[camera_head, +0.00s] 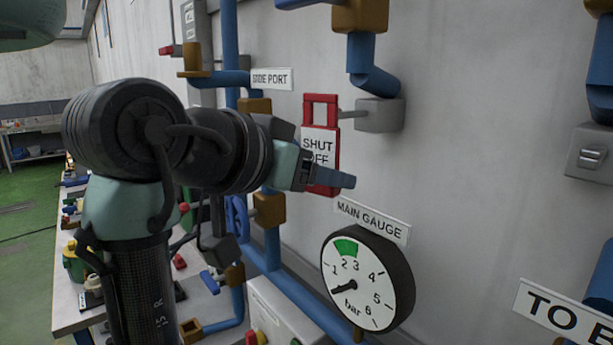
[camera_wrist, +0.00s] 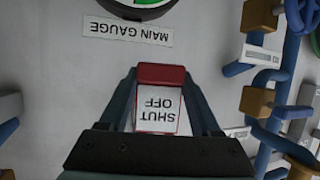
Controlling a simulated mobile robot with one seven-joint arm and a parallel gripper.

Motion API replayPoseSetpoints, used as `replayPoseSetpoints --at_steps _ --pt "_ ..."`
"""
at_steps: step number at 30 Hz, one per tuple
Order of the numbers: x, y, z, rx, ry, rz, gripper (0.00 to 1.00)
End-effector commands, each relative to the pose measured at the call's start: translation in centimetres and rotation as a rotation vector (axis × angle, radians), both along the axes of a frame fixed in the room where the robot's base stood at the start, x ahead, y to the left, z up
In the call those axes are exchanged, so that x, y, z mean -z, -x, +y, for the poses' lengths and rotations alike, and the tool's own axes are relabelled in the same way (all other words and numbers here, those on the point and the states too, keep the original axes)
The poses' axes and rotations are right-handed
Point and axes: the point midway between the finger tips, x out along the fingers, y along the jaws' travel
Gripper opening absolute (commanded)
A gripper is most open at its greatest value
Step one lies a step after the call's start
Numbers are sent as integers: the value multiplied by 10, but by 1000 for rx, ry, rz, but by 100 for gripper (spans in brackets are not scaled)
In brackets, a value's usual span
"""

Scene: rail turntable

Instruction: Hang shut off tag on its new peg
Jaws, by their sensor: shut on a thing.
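The shut off tag (camera_head: 321,148) is a red plate with a white "SHUT OFF" label and a window in its upper end. It hangs upright in front of the wall. My gripper (camera_head: 324,178) is shut on its lower part. In the wrist view the tag (camera_wrist: 158,118) appears upside down between the two fingers of my gripper (camera_wrist: 160,77). A thin grey peg (camera_head: 351,113) runs from a grey block (camera_head: 380,115) on the wall to the tag's upper right side. I cannot tell whether the peg's tip is inside the window or behind the tag.
The main gauge (camera_head: 367,283) and its label (camera_head: 371,221) are just below the tag. Blue pipes (camera_head: 361,55) with brass fittings run above and to the left. A bench (camera_head: 68,312) with several items stands at the left. The wall right of the peg is mostly clear.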

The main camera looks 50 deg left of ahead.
Motion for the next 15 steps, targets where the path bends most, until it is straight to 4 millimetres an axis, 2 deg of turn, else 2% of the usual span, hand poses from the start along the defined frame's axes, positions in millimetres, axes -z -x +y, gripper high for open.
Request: replayPoseSetpoints --at_steps 15 --pt "2 -31 -3 2 1 1 12"
